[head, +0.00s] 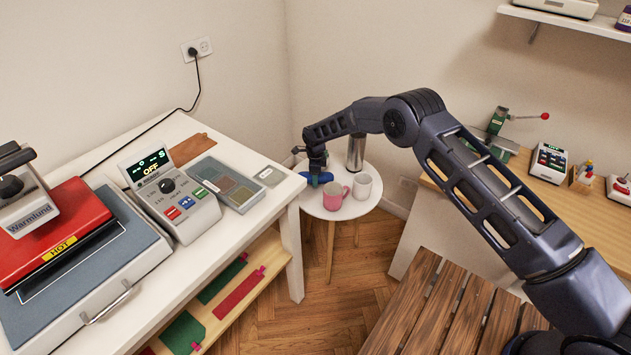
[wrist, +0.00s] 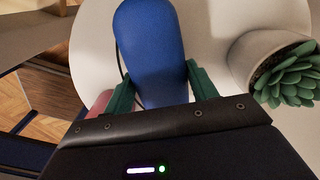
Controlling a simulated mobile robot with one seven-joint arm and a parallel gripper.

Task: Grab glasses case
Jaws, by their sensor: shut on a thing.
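The blue glasses case (wrist: 150,45) lies between the two green fingers of my gripper (wrist: 160,84) in the wrist view. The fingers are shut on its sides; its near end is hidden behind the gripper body. In the head view my gripper (head: 316,172) points down over the small round white table (head: 312,205), and a bit of the blue case (head: 325,177) shows at its fingers. I cannot tell whether the case touches the tabletop.
A potted succulent (wrist: 285,75) is beside the case in the wrist view. A white worktable (head: 262,203) is at left.

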